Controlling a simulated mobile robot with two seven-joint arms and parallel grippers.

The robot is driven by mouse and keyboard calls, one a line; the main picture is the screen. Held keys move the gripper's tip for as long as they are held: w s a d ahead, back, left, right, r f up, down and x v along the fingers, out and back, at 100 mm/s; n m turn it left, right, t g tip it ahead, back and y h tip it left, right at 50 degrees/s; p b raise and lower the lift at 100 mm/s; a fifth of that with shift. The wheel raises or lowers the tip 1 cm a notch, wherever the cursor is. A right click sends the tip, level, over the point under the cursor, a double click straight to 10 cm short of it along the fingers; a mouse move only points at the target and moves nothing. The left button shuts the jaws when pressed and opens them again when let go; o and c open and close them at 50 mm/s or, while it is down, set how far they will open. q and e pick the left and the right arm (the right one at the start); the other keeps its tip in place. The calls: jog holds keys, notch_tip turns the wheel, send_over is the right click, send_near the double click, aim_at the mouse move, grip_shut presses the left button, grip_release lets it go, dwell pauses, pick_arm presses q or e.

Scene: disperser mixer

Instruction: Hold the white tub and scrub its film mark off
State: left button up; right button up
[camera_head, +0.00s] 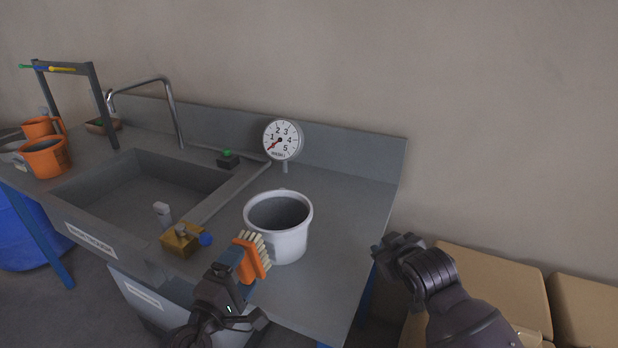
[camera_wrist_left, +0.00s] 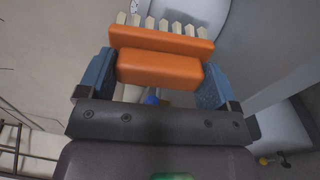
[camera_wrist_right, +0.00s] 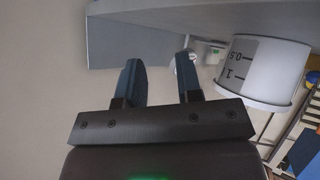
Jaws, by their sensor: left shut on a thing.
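The white tub (camera_head: 289,240) stands upright on the counter right of the sink, with its open top up. In the right wrist view the tub (camera_wrist_right: 265,75) shows dark scale marks, 0.5 and 1. My left gripper (camera_head: 243,264) is shut on an orange scrub brush (camera_head: 252,256) with pale bristles. The bristles are close to the tub's left front wall; I cannot tell whether they touch. The brush (camera_wrist_left: 160,68) also fills the left wrist view. My right gripper (camera_head: 393,246) is open and empty, right of the tub beyond the counter edge.
The sink basin (camera_head: 145,185) with a tap (camera_head: 172,105) is left of the tub. A dial gauge (camera_head: 282,139) stands behind the tub. Orange mugs (camera_head: 45,158) are far left; cardboard boxes (camera_head: 490,275) are right.

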jog(key=w+a+r+n+g, duration=0.1)
jog(key=w+a+r+n, duration=0.1)
jog(key=w+a+r, duration=0.25)
jog(key=n+g+h, duration=0.2)
jog(key=n+g, duration=0.8)
jog(key=n, duration=1.3)
send_near(305, 230)
jog(key=f, duration=0.5)
jog(key=a+f, duration=0.1)
jog(key=f, duration=0.2)
jog(key=shift+w, duration=0.25)
jog(key=shift+c, duration=0.5)
jog(key=shift+r, duration=0.1)
grip_shut()
